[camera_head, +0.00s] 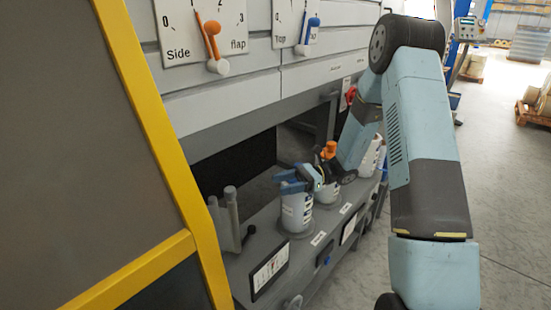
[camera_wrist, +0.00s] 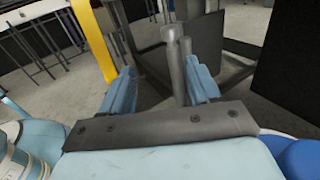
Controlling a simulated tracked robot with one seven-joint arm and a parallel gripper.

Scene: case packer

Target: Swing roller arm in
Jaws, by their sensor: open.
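Two upright grey posts with rounded tops, which look like the roller arm (camera_head: 230,218), stand at the left end of the machine's grey ledge. In the wrist view a grey round-topped post (camera_wrist: 177,62) rises ahead of my gripper, between the fingers in the picture and nearer the right one. My gripper (camera_head: 280,181) has light-blue fingers and points left toward the posts, with a gap between them in the head view. In the wrist view my gripper (camera_wrist: 160,70) is open and empty. The lower part of the post is hidden behind the gripper's palm.
White canisters (camera_head: 296,213) stand on the ledge below and beside my gripper. A yellow frame (camera_head: 140,110) borders the left side. Above are the side flap dial with an orange pointer (camera_head: 211,40) and another dial with a blue pointer (camera_head: 306,36).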

